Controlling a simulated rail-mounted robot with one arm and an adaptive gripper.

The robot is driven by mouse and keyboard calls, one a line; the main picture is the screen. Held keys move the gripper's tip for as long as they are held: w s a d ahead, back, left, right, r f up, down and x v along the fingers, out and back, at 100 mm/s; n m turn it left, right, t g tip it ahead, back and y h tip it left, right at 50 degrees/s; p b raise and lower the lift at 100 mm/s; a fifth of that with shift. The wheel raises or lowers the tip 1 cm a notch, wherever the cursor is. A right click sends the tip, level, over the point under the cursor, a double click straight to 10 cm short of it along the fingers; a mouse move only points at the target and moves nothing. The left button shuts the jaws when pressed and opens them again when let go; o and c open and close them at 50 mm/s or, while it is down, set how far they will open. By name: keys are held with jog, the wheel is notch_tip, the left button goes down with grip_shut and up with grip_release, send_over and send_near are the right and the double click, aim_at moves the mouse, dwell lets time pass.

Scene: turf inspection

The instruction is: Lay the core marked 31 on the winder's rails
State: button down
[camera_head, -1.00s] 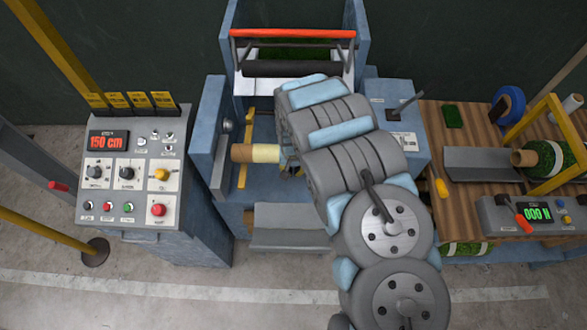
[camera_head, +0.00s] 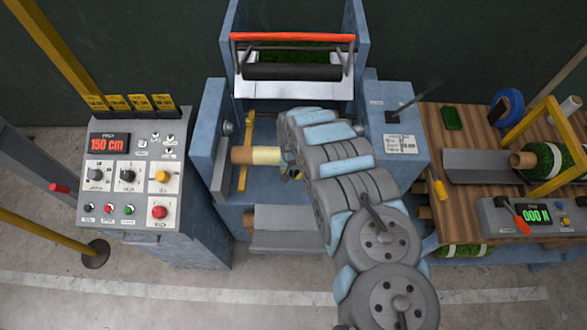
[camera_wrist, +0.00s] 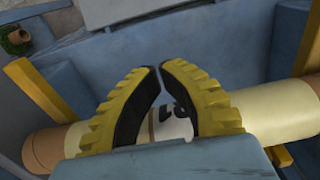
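The core (camera_head: 255,154) is a tan tube with a cream wrap. In the wrist view the core (camera_wrist: 274,112) runs left to right across the yellow rails (camera_wrist: 37,88). A white label with a dark mark shows between the fingers; the number is not fully readable. In the head view, the left rail (camera_head: 243,172) of the winder (camera_head: 208,130) shows by the core's bare left end; my arm hides its right part. My gripper (camera_wrist: 159,69) is at the core's middle, its curved yellow fingers overlapping it and tips close together. Whether they press on it is unclear.
A control panel (camera_head: 133,180) reading 150 cm stands left. A wooden bench (camera_head: 470,205) at right holds a grey tray (camera_head: 484,166), a green turf roll (camera_head: 545,160) and a gauge box (camera_head: 528,215). A red-topped bar (camera_head: 292,37) stands above the winder's back.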

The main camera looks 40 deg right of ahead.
jog(key=shift+w+d, duration=0.55)
dwell(0.4)
jog(key=w+d+b, duration=0.1)
jog(key=b, duration=0.2)
jog(key=w+d+b, duration=0.2)
jog(key=b, duration=0.1)
jog(key=shift+w+d+f+b, duration=0.25)
jog(key=shift+w+f+b, duration=0.05)
jog(key=shift+f+b, duration=0.1)
jog(key=d+b, duration=0.1)
jog(key=b, duration=0.1)
jog(key=w+d+b, duration=0.1)
jog(key=b, duration=0.2)
jog(key=shift+w+r, duration=0.1)
jog(key=shift+w, duration=0.15)
jog(key=shift+w+d+b, duration=0.15)
jog(key=shift+b, duration=1)
jog(key=shift+w+b, duration=0.1)
jog(key=shift+b, duration=0.35)
